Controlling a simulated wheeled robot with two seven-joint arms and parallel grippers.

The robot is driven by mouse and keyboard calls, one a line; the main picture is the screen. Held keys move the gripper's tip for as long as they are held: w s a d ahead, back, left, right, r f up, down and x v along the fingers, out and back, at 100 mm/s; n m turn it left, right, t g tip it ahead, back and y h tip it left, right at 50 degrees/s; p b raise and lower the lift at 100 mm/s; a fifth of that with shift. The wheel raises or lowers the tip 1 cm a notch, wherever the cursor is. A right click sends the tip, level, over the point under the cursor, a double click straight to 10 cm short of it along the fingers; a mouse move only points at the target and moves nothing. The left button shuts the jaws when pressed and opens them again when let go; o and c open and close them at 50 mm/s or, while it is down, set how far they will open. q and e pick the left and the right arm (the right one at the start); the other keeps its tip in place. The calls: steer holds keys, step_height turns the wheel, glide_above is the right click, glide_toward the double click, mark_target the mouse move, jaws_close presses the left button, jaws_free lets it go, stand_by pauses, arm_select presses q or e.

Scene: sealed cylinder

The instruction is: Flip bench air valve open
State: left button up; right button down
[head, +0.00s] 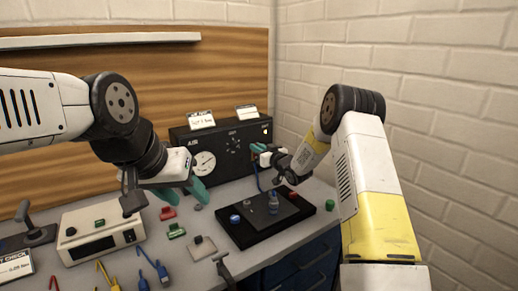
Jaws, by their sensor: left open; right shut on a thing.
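The black air panel (222,135) stands at the back of the bench against the wooden board, with a round white gauge (204,163) on its front left. My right gripper (258,151) is at the panel's right front and shut on a small part there. That part looks like the air valve's handle, but the fingers hide most of it, so I cannot tell its angle.
A black tray (245,232) with a grey-blue fitting (273,203) lies in front of the panel; a blue hose runs down behind it. A beige instrument box (100,232), red and green blocks, a grey block and blue and yellow tools crowd the left bench. A green knob (330,205) sits right.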

steer(key=c, duration=1.4)
jaws_free()
steer(key=shift+c, duration=0.2)
steer(key=shift+s, duration=0.1)
steer(key=v, duration=0.7)
steer(key=shift+s+d, duration=0.2)
steer(key=shift+s, duration=0.05)
